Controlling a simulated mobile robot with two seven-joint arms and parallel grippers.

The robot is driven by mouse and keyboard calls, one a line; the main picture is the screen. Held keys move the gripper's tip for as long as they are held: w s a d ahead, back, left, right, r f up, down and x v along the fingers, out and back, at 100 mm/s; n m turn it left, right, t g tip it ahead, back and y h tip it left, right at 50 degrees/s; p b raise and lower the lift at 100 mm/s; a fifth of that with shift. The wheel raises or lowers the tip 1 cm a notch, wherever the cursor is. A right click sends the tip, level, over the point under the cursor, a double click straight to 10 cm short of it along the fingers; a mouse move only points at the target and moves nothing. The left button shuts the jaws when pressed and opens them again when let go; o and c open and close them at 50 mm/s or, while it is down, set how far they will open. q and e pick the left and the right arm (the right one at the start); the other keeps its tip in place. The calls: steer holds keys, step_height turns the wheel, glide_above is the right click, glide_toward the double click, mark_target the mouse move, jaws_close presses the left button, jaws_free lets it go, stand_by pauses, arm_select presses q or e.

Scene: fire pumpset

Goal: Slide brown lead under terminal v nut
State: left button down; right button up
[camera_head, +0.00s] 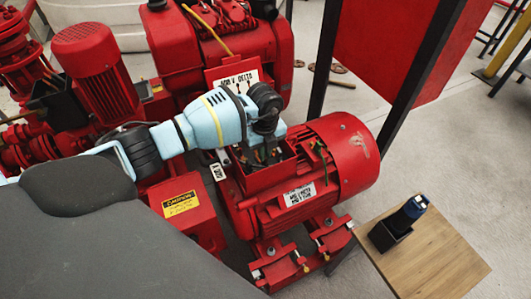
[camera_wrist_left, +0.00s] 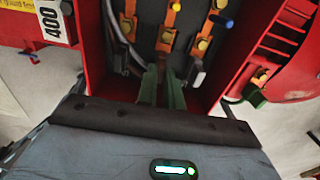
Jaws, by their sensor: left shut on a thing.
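The open terminal box (camera_head: 268,180) of the red motor (camera_head: 345,155) is under my left gripper (camera_head: 264,158). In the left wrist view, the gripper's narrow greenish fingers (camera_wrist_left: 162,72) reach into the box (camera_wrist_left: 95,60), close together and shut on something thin. It is mostly hidden between the tips, and I take it to be the brown lead. Just beyond the tips is the middle brass nut (camera_wrist_left: 165,38) on an orange strip. Other brass nuts are at the left (camera_wrist_left: 126,24) and right (camera_wrist_left: 203,43). Whether the lead touches a nut cannot be told. My right gripper is not in view.
A blue-tipped lead (camera_wrist_left: 229,22) and a grey lead (camera_wrist_left: 112,35) lie near the nuts. The box's red walls stand close on both sides. A wooden table (camera_head: 440,262) with a dark holder (camera_head: 390,234) and tool (camera_head: 414,207) is at the right.

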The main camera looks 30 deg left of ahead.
arm_select(q)
steer(key=shift+a, duration=0.15)
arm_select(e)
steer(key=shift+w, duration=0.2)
arm_select(q)
steer(key=c, duration=1.6)
jaws_free()
steer(key=shift+o, duration=0.7)
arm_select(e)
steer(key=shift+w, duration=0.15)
arm_select(q)
steer(key=shift+o, duration=0.3)
steer(key=shift+o, duration=1.3)
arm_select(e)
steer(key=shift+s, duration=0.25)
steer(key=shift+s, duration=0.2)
